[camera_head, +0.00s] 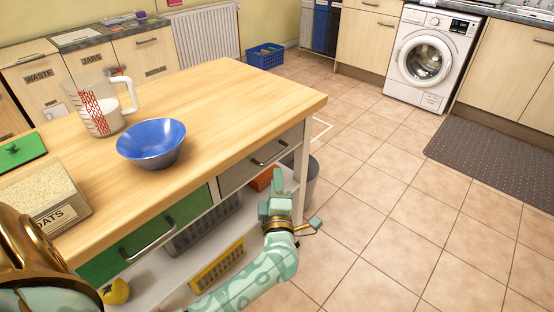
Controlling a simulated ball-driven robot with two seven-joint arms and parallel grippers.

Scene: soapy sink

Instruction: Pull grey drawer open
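The grey drawer (237,174) is set in the long side of the wooden-topped island, under the worktop and right of the green drawer. Its front looks flush with the frame, so it appears shut. Its dark metal bar handle (269,154) is in plain view. My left gripper (274,197), pale green, is in front of the island's right end, lower than the handle and apart from it in the picture. Nothing shows in its grip, but I cannot make out whether its fingers are apart. My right gripper is not in view.
The green drawer (130,240) is beside the grey one. A yellow basket (218,268) and grey crate sit on the shelf below. A blue bowl (151,144), measuring jug (104,115) and oats box stand on the worktop (235,95). A grey bin is behind the island's right leg.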

